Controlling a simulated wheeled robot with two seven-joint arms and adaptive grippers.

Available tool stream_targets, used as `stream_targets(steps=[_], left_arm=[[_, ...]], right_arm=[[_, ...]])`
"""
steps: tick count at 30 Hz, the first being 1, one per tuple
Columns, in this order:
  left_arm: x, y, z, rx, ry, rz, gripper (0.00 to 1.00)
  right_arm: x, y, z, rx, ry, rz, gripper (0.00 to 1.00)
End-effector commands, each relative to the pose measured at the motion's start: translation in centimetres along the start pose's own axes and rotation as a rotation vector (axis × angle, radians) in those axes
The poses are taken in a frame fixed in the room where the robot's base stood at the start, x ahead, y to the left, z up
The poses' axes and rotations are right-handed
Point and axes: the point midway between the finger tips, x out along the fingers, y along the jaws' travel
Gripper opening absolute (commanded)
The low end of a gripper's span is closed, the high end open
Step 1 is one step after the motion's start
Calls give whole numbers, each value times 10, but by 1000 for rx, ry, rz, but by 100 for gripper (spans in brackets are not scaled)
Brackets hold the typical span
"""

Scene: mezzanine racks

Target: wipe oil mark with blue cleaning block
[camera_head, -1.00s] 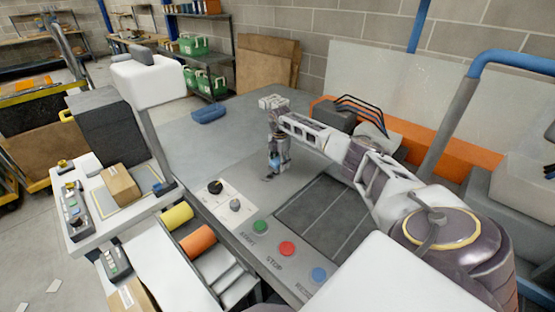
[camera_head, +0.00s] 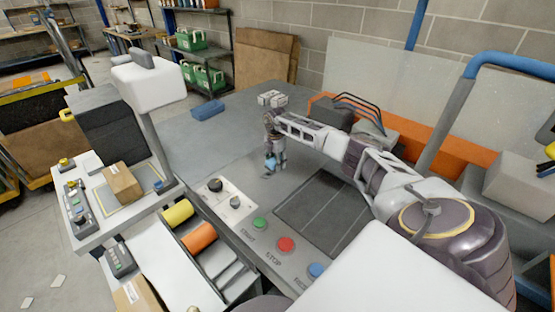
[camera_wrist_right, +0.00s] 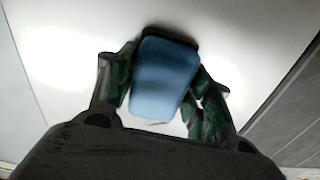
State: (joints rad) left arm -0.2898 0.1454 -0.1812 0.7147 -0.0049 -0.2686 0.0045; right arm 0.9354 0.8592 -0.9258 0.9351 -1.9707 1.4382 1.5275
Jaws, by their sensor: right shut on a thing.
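The blue cleaning block (camera_head: 270,163) is held in my right gripper (camera_head: 276,164), low over the grey worktop. In the right wrist view the blue block (camera_wrist_right: 165,80) sits between the two fingers of the right gripper (camera_wrist_right: 166,92), which are shut on it. A dark edge shows along the block's far end; I cannot tell whether this is part of the block or the mark. A small dark smear, likely the oil mark (camera_head: 265,177), shows on the worktop just below the gripper in the head view. Whether the block touches the surface is unclear. My left gripper is out of view.
Another blue block-like object (camera_head: 209,110) lies farther back on the worktop (camera_head: 215,148). A plate with black knobs (camera_head: 215,186), a green button (camera_head: 260,223), a red button (camera_head: 286,244) and a dark recessed panel (camera_head: 320,213) are nearby.

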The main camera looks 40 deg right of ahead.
Motion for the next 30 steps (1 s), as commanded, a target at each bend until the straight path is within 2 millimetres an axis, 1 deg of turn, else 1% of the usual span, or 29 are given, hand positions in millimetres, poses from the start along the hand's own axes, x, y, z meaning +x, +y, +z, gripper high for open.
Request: stream_targets(steps=[1, 9, 23, 30], left_arm=[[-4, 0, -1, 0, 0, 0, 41], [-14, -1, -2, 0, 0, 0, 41], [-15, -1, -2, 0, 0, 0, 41], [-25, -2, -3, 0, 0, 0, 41]], right_arm=[[0, -1, -4, -2, 0, -3, 29], [2, -2, -17, -2, 0, -4, 29], [4, -3, -20, -1, 1, -5, 29], [3, -4, -31, -3, 1, -7, 29]])
